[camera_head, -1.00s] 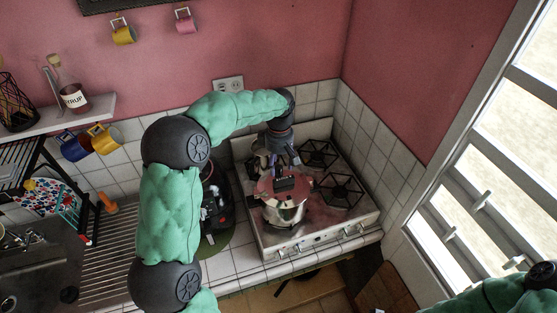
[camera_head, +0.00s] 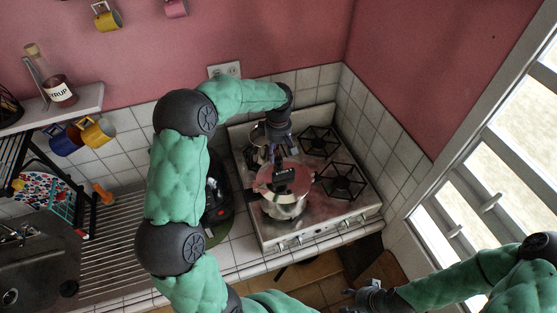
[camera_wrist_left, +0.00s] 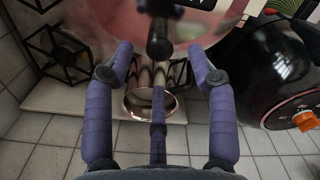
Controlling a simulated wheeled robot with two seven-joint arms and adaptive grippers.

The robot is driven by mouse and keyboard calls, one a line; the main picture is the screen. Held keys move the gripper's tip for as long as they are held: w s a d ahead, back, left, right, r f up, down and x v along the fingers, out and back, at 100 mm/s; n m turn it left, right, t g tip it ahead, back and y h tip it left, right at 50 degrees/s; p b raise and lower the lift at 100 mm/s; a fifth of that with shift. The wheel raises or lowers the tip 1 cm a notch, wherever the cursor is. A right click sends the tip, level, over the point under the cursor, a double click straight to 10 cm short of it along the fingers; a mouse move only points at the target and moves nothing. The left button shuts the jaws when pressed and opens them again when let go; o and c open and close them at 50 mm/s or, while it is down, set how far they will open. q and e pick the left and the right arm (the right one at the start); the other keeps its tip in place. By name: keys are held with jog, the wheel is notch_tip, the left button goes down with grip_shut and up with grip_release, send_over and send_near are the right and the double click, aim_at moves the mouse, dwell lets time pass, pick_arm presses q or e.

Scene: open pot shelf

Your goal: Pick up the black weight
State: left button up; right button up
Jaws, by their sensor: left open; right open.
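A black piece, apparently the black weight (camera_head: 284,175), sits on the reddish lid (camera_head: 268,182) of a silver pot (camera_head: 285,206) at the front left of the stove. A black upright piece (camera_wrist_left: 160,38) shows over the pink lid (camera_wrist_left: 120,22) at the top of the left wrist view; I cannot tell if it is the same piece. My left gripper (camera_head: 274,155) is open and empty, just behind and above the lid, fingers pointing down. Its purple fingers (camera_wrist_left: 160,85) are spread in the wrist view. My right gripper (camera_head: 362,298) is open at the bottom, right of centre, below the counter's front edge.
Burner grates (camera_head: 340,180) on the stove's right side are free. A small metal pot (camera_head: 259,134) stands behind the lidded pot. A black appliance (camera_wrist_left: 290,70) stands beside the stove. Tiled walls (camera_head: 375,125) close in behind and right; a window (camera_head: 500,190) is at the right.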

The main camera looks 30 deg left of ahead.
aim_at(279, 159)
pick_arm(q)
notch_tip(279, 159, down, 3)
jog(key=shift+s+d+f+p, duration=0.1)
jog(key=shift+p, duration=0.65)
jog(key=shift+f, duration=0.7)
jog(key=shift+r, duration=0.1)
grip_shut()
